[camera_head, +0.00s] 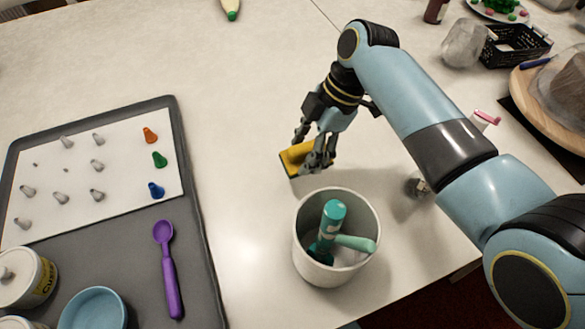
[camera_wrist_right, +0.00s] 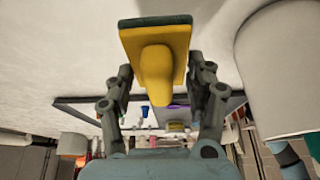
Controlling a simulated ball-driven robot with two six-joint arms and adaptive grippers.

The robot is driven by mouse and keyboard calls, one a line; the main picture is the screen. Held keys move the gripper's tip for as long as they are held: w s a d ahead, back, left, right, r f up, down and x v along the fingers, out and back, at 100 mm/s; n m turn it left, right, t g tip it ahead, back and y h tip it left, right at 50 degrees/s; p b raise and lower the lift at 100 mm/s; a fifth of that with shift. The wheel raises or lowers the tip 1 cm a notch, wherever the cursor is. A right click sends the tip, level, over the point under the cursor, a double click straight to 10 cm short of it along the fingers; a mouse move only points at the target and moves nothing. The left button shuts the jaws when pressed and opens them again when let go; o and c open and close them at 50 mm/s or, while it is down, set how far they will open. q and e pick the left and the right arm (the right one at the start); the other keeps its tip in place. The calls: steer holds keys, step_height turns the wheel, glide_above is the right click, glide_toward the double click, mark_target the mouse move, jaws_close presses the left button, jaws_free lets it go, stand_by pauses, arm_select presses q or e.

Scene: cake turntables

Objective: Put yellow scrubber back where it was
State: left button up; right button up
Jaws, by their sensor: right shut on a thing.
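The yellow scrubber (camera_head: 293,158) is a yellow block with a dark green pad along one face. My right gripper (camera_head: 316,158) is shut on it, just behind the white bin in the head view. In the right wrist view the scrubber (camera_wrist_right: 157,55) shows its yellow handle between the two fingers of my right gripper (camera_wrist_right: 160,95), with the dark pad at the far side. From these frames I cannot tell whether the scrubber touches the table. My left gripper is in neither view.
A white bin (camera_head: 301,240) holding teal-handled tools (camera_head: 330,222) stands close in front of the scrubber. A grey tray (camera_head: 205,240) with piping nozzles, a purple spoon (camera_head: 168,270) and a blue bowl (camera_head: 93,310) lies at left. A black basket (camera_head: 515,45) is at back right.

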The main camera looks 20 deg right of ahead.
mark_target(293, 161)
steer(key=a+f, duration=0.2)
steer(key=shift+s+a, duration=0.1)
steer(key=shift+a, duration=0.3)
steer(key=shift+f, duration=1.9)
steer(key=shift+f+b, duration=0.15)
steer(key=shift+b, duration=0.15)
steer(key=o, duration=1)
